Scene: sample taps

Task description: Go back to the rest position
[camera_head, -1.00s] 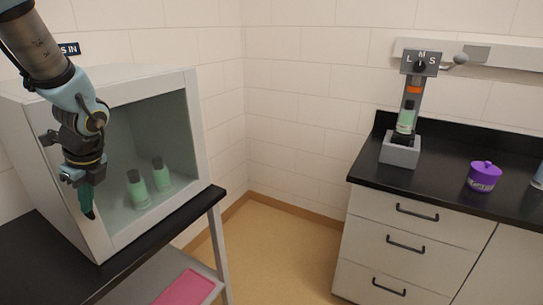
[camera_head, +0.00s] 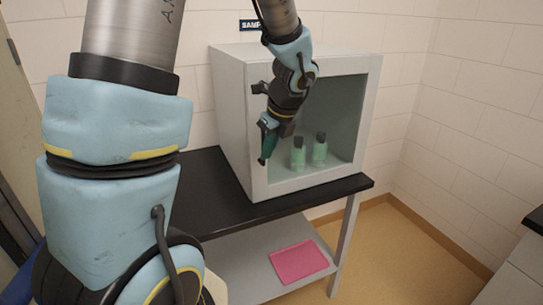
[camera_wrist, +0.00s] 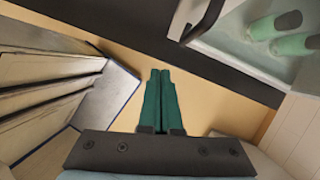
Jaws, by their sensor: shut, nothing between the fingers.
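My gripper (camera_head: 264,158) hangs in front of the open face of the white cabinet (camera_head: 228,105), its fingers pointing down. In the wrist view its green fingers (camera_wrist: 159,75) are together with nothing between them. Two green bottles with dark caps stand inside the cabinet: one on the left (camera_head: 298,155) and one on the right (camera_head: 320,150). The bottles also show at the upper right of the wrist view (camera_wrist: 290,45), apart from the fingers. My upper arm fills the left of the head view.
The cabinet stands on a black-topped bench (camera_head: 215,205). A pink mat (camera_head: 299,262) lies on the lower shelf. A dark counter edge (camera_head: 537,219) shows at the far right. The tan floor (camera_head: 400,255) between bench and counter is clear.

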